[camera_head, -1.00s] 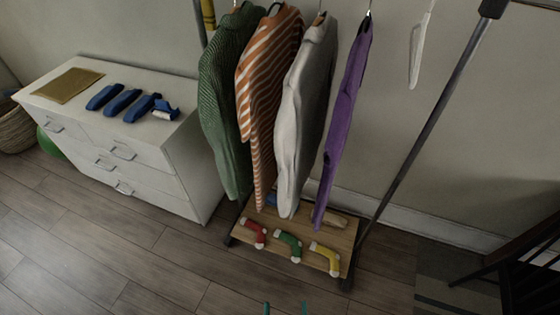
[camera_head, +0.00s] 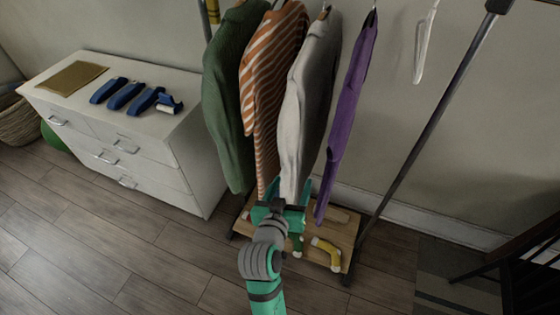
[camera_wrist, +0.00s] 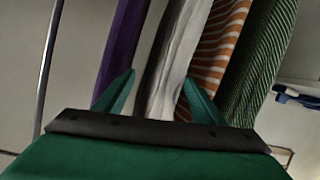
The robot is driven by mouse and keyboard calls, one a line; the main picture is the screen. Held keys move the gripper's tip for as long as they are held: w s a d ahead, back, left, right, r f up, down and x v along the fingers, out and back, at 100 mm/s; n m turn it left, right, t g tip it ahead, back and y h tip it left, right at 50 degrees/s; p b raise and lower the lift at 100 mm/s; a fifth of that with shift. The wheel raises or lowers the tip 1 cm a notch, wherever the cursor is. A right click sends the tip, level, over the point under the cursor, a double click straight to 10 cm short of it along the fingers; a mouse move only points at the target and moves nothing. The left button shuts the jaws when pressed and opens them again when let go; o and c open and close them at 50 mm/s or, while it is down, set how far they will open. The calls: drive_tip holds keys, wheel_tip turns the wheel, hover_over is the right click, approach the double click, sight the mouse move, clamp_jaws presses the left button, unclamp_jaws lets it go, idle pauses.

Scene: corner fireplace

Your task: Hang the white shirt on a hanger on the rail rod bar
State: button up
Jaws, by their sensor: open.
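The white shirt (camera_head: 306,100) hangs on a hanger on the rack, between an orange-and-white striped shirt (camera_head: 270,75) and a purple garment (camera_head: 349,105). My gripper (camera_head: 286,190) is open in front of the white shirt's lower end and hides part of its hem. In the wrist view, the white shirt (camera_wrist: 172,75) stands between the two fingers of my gripper (camera_wrist: 158,95). I cannot tell if they touch it. The rail rod itself is above the head view; a slanted dark rack post (camera_head: 430,125) shows at the right.
A green sweater (camera_head: 232,100) hangs at the left. An empty white hanger (camera_head: 424,45) hangs at the right. A wooden rack shelf (camera_head: 345,224) below holds a yellow sock (camera_head: 328,252) and others. A white dresser (camera_head: 150,165) stands left, a dark chair (camera_head: 525,260) right.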

sight(284, 157)
drive_tip(key=w+a+r+m, duration=0.1)
drive_tip(key=w+r+m, duration=0.1)
drive_tip(key=r, duration=0.1)
drive_tip(key=w+a+r+g+h, duration=0.1)
drive_tip(key=r, duration=0.1)
drive_tip(key=shift+a+r+m, duration=0.25)
drive_tip(key=shift+a+m, duration=0.05)
drive_tip(key=shift+m, duration=0.1)
drive_tip(key=shift+w+a+r+m, duration=0.3)
drive_tip(key=shift+a+r, duration=0.05)
drive_tip(key=shift+r, duration=0.15)
drive_tip(key=x, duration=1)
drive_tip(key=shift+w+d+f, duration=0.2)
drive_tip(key=shift+d+f, duration=0.05)
drive_tip(key=shift+f, duration=0.1)
drive_tip(key=shift+g, duration=0.3)
